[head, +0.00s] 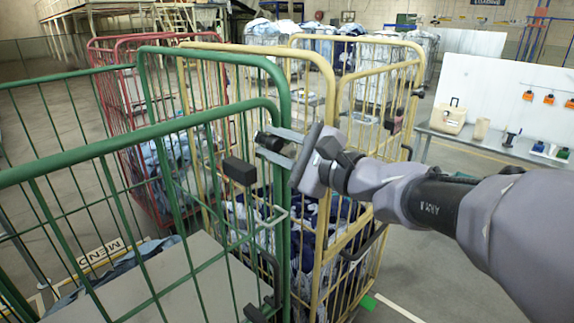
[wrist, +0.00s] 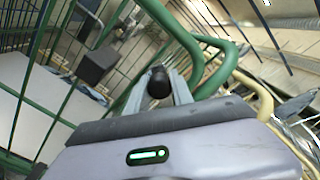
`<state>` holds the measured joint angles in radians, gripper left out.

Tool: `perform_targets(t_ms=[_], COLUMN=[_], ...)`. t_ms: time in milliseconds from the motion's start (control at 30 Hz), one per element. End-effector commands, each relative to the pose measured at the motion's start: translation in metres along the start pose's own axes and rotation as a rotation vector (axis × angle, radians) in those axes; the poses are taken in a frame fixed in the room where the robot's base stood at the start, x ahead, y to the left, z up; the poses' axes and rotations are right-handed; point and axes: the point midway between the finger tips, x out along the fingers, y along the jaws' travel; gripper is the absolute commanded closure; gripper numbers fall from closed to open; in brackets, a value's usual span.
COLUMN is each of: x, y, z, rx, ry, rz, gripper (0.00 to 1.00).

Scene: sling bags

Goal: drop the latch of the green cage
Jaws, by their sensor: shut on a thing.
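The green cage (head: 150,130) fills the left foreground in the head view; its green bars also show in the wrist view (wrist: 45,45). My gripper (head: 270,146) reaches in from the right at the cage's upper corner. Its fingers are shut on a black latch knob (head: 264,141), also seen between the fingers in the wrist view (wrist: 159,82). The fingers hide part of the knob and its mount. A black block (head: 239,170) sits on the green frame, just left of and below my gripper; the wrist view shows a dark block too (wrist: 97,65).
A yellow cage (head: 335,120) filled with dark blue and white bags stands close behind the green one. A red cage (head: 120,100) stands behind at the left. A white table (head: 465,140) with a beige box (head: 448,118) is at the right. Open floor lies at the lower right.

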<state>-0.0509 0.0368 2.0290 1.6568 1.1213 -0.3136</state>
Motion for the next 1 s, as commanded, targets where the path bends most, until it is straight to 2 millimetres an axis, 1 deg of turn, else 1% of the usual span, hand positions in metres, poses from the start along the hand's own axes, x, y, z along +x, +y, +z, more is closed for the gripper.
perform_targets(t_ms=[33,200,400,700,1000], x=[0.0,0.0,0.0,0.0,0.0], y=[0.015,0.031,0.045,0.058,0.06], z=[-0.007,-0.009,-0.013,-0.018,-0.02], rx=[-0.043,-0.201,-0.366,-0.54,-0.617], ry=[-0.002,-0.002,0.0,0.001,0.0], rz=[-0.002,-0.002,-0.002,-0.001,-0.001], gripper=[1.0,1.0,1.0,1.0,1.0])
